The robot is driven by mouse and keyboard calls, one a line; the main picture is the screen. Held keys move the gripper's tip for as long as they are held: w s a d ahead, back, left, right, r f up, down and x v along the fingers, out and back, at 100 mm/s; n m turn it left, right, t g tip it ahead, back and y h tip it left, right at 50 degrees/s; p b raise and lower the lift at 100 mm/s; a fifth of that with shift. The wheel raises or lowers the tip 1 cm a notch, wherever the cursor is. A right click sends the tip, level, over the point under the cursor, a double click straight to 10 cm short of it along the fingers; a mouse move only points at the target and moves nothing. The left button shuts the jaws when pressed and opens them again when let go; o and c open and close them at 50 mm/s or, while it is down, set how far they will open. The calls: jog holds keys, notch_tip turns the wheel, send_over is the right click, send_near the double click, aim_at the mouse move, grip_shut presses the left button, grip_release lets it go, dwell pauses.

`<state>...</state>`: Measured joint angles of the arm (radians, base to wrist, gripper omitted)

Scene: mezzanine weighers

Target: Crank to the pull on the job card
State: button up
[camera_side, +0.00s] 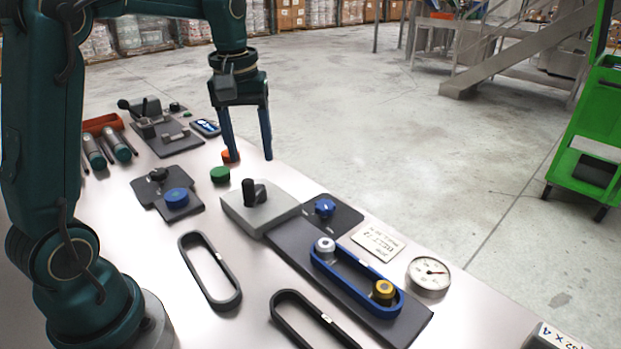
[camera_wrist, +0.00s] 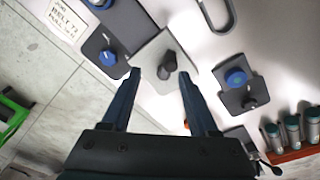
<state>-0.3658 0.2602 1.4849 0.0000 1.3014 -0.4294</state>
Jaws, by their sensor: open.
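My gripper (camera_side: 248,157) is open and empty, fingers pointing down above the table's far edge in the side view. In the wrist view its fingertips (camera_wrist: 160,73) lie either side of the black handle (camera_wrist: 167,66) on a grey block (camera_wrist: 148,58), apart from it. The black handle (camera_side: 253,192) stands on the grey block (camera_side: 236,214) in the side view. A blue belt (camera_side: 345,279) runs around a silver pulley (camera_side: 324,246) and a yellow pulley (camera_side: 383,289). The job card (camera_side: 378,240) is white; its writing is too small to read surely.
A blue star knob (camera_side: 325,207) sits behind the belt plate. Loose black belts (camera_side: 187,262) lie in front. A rack of cylinders (camera_side: 103,124) is farther left.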

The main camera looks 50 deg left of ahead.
aim_at(247, 180)
jog(key=shift+n+g, duration=0.4)
jog(key=shift+g, duration=0.1)
jog(key=a+f, duration=0.1)
jog(key=f, duration=0.1)
jog(key=a+f, duration=0.1)
jog(key=f, duration=0.1)
jog(key=shift+a+f, duration=0.1)
jog(key=shift+a, duration=0.25)
jog(key=shift+f, duration=2.15)
jog(key=shift+w, duration=0.1)
grip_shut()
